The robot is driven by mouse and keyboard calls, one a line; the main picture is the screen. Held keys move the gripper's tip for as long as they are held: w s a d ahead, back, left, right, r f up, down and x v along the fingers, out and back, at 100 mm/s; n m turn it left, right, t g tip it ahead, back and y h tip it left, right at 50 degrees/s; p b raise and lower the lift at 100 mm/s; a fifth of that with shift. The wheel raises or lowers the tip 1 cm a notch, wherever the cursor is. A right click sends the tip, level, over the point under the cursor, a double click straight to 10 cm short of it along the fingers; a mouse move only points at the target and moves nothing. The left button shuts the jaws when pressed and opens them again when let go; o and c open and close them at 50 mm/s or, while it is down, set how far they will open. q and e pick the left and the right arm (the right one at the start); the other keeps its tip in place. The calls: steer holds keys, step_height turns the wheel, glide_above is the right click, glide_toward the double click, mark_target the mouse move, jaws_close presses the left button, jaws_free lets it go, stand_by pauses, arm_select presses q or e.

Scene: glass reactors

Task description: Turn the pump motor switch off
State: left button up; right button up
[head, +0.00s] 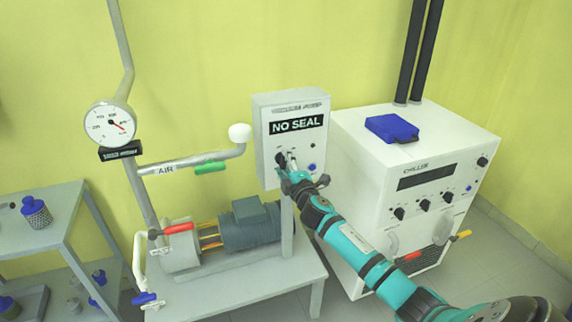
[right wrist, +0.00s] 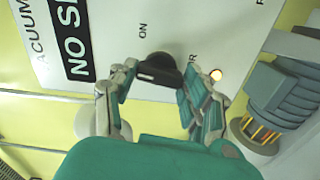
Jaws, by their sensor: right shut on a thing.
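The pump motor switch is a black rotary knob (right wrist: 157,68) on the white vacuum pump control box (head: 291,101), below the "NO SEAL" display (head: 297,124). The word "ON" is printed beside it in the right wrist view. My right gripper (head: 289,162) is at the front of the box, over the knob. In the right wrist view its two fingers (right wrist: 160,78) lie on either side of the knob and are shut on it. The label near the lamp is partly hidden by a finger. My left gripper is not in view.
The grey pump motor (head: 250,226) sits on a bench below the box. A white chiller-like unit (head: 430,150) with a blue object (head: 391,128) on top stands at the right. A gauge (head: 110,124) and pipes with valves are at the left.

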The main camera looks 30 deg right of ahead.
steer(key=shift+n, duration=0.8)
steer(key=shift+f, duration=0.1)
steer(key=o, duration=1.2)
steer(key=shift+c, duration=0.2)
steer(key=v, duration=1.2)
steer(key=shift+f, duration=0.1)
